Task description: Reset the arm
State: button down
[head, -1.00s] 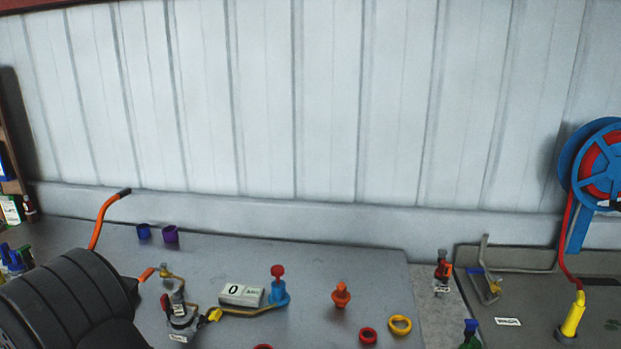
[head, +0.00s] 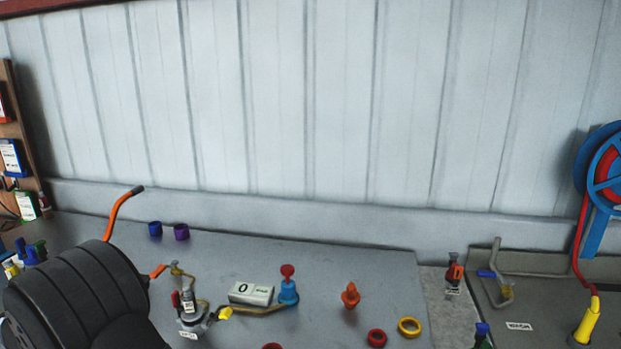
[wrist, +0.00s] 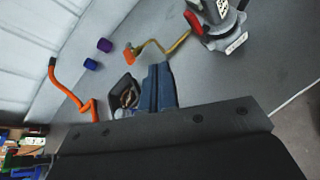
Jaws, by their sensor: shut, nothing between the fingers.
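My gripper (wrist: 160,88) shows in the wrist view as dark blue fingers pressed together, with nothing between them. It is above the grey bench (wrist: 180,75) and touches no object that I can make out. A dark rounded part (wrist: 123,92) lies just left of the fingers, partly hidden. The gripper does not show in the head view. That handle (wrist: 70,92) is left of my fingers in the wrist view.
A metal valve fitting (head: 190,312), a display box (head: 250,293) reading 0 and a blue fitting with a red knob (head: 288,287) stand on the bench. Red (head: 376,338) and yellow (head: 409,327) rings lie in front. A hose reel (head: 605,180) stands right.

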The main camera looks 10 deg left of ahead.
jog(key=shift+s+a+r+n+g+h, duration=0.2)
jog(key=shift+r+g, duration=0.25)
jog(key=shift+r, duration=0.15)
jog(key=shift+s+a+r+n+g+h, duration=0.15)
jog(key=shift+s+r+g, duration=0.1)
jog(key=shift+r+g, duration=0.3)
jog(key=shift+s+a+r+n+g+h, duration=0.1)
jog(key=shift+s+a+r+g+h, duration=0.1)
jog(key=shift+r+g, duration=0.35)
jog(key=shift+r, duration=0.1)
